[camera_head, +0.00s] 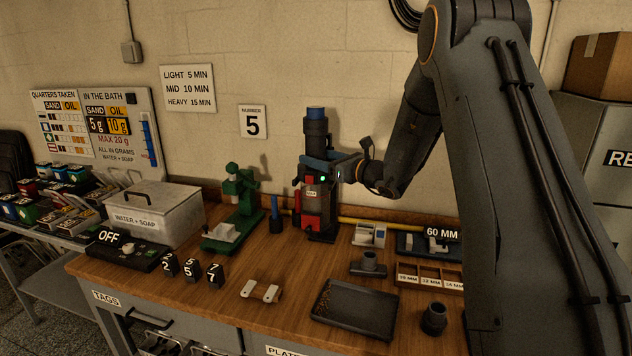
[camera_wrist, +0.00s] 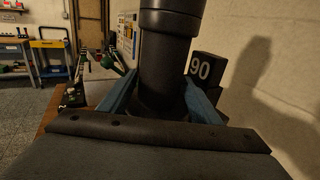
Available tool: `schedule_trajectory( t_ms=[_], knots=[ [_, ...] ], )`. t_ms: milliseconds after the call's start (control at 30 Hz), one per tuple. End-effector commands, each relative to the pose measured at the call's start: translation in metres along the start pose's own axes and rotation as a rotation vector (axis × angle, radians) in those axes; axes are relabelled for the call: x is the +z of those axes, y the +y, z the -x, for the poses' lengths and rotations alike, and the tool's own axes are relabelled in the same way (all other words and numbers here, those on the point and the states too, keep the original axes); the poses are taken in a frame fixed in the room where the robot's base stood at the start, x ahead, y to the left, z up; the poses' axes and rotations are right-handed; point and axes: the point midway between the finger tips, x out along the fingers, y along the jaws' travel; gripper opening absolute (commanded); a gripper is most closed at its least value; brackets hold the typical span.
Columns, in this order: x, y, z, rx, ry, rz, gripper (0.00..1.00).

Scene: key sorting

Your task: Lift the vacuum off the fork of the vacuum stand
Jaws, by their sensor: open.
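The vacuum (camera_head: 316,128) is a dark upright cylinder with a blue top, standing against the back wall. Below it is the vacuum stand (camera_head: 321,220), a dark upright with red parts and a small label; I cannot tell exactly where vacuum and stand meet, and the fork is hidden. My gripper (camera_head: 322,167) reaches in from the right at the vacuum's lower part. In the wrist view the blue fingers of my gripper (camera_wrist: 161,98) lie on either side of the dark vacuum body (camera_wrist: 168,55). They are open around it; contact cannot be told.
A green press (camera_head: 238,205) stands left of the stand, with a small blue-handled tool (camera_head: 276,217) between. A yellow rod (camera_head: 375,223) lies behind to the right. A dark tray (camera_head: 355,308) lies in front. A block marked 90 (camera_wrist: 205,68) is close behind the right finger.

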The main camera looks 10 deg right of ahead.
Motion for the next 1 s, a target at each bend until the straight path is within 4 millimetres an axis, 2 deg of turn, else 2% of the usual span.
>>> schedule_trajectory(
  t_ms=[100, 333, 567, 867, 1000],
  knots=[
    [-0.001, 0.001, -0.009, 0.001, 0.002, -0.001, 0.57],
    [-0.001, 0.001, -0.011, 0.001, 0.001, -0.001, 0.57],
    [-0.001, 0.001, -0.011, 0.001, 0.001, -0.001, 0.21],
    [0.005, 0.000, -0.011, 0.002, -0.006, 0.003, 0.21],
    [0.016, 0.000, -0.011, 0.002, -0.009, 0.006, 0.21]
  ],
)
